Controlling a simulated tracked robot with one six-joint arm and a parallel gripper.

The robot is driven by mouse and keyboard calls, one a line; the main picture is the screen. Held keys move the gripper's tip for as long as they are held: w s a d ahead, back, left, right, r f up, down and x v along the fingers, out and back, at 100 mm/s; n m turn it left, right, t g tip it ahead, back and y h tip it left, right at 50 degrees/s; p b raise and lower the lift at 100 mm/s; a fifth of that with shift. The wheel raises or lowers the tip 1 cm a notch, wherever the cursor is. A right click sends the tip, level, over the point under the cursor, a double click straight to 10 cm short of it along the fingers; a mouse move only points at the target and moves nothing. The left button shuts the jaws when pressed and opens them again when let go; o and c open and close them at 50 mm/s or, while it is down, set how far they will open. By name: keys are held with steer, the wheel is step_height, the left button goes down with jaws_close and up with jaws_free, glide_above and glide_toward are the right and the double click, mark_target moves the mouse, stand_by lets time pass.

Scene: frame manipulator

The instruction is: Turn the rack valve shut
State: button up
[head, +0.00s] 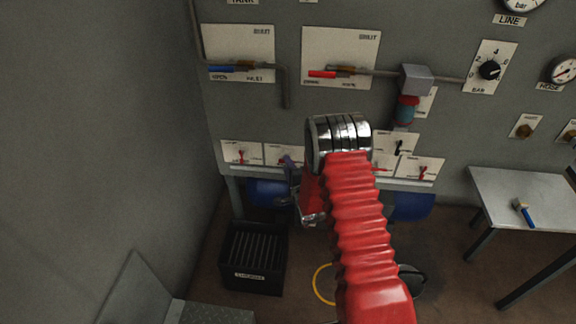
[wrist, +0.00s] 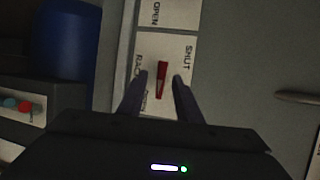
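The rack valve shows in the wrist view as a short red handle (wrist: 161,80) on a white plate (wrist: 153,48) lettered RACK and SHUT. The handle runs nearly up and down in that view, slightly tilted. My gripper (wrist: 159,79) is open, with one dark finger on each side of the handle and a gap visible on both sides. I cannot tell how deep the fingertips reach. In the head view my gripper (head: 289,164) is in front of a small plate (head: 272,152) in the lower row and hides most of it.
Neighbouring plates carry a red handle (head: 242,155) at left and another (head: 421,170) at right. Blue drums (head: 410,207) stand under the panel. A black crate (head: 255,283) is on the floor. A metal table (head: 500,185) at right holds a blue-handled hammer (head: 524,214).

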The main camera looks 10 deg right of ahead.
steer(key=shift+w+f, duration=0.15)
steer(key=shift+w, duration=0.55)
steer(key=shift+c, duration=0.3)
